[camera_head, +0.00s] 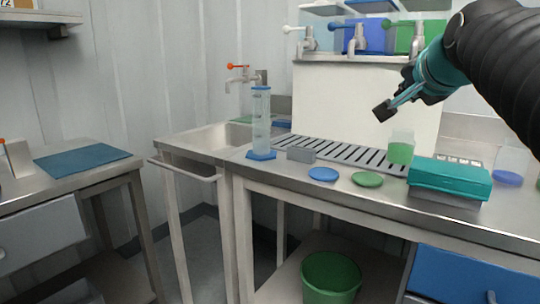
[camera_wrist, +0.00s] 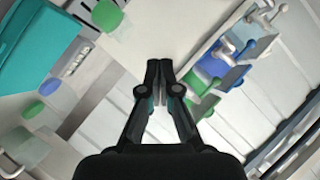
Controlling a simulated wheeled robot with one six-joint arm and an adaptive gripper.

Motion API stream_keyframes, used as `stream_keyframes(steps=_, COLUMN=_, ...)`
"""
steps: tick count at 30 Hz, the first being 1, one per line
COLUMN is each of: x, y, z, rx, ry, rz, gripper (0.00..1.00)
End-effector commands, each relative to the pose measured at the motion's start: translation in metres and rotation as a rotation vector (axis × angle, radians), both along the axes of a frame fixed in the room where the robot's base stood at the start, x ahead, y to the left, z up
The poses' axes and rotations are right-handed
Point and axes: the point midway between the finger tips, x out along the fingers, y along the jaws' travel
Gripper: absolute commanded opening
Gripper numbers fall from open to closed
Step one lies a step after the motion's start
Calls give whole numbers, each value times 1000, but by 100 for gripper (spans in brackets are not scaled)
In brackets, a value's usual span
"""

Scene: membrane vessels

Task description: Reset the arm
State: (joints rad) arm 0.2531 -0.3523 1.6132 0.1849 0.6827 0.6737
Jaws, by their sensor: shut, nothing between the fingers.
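My gripper (camera_head: 384,110) is at the upper right in the head view, raised above the steel counter in front of a white panel. In the wrist view, the two fingers of my gripper (camera_wrist: 160,68) meet at their tips with nothing held between them. My black arm comes in from the right edge of the head view. The gripper is apart from the objects on the counter.
The counter (camera_head: 420,225) holds a teal box (camera_head: 450,178), a vessel with green contents (camera_head: 401,150), a blue disc (camera_head: 323,174), a green disc (camera_head: 367,180) and a tall clear cylinder (camera_head: 261,125). Taps (camera_head: 308,42) stand behind. A green bucket (camera_head: 331,277) is below.

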Motion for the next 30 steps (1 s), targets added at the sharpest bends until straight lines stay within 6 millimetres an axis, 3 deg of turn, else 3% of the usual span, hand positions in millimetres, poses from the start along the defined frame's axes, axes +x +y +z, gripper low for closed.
stream_keyframes(steps=3, x=-16, y=9, z=-73, rx=-154, ry=174, rz=92, gripper=0)
stream_keyframes(steps=9, x=-66, y=31, z=-193, rx=-384, ry=443, rz=304, gripper=0)
stream_keyframes(steps=15, x=-135, y=56, z=-299, rx=-541, ry=652, rz=529, gripper=0)
stream_keyframes(steps=18, x=-168, y=66, z=-341, rx=-576, ry=722, rz=610, gripper=0)
stream_keyframes(steps=23, x=-204, y=79, z=-379, rx=-596, ry=760, rz=673, gripper=0)
stream_keyframes(steps=30, x=-211, y=88, z=-374, rx=-622, ry=719, rz=700, gripper=0)
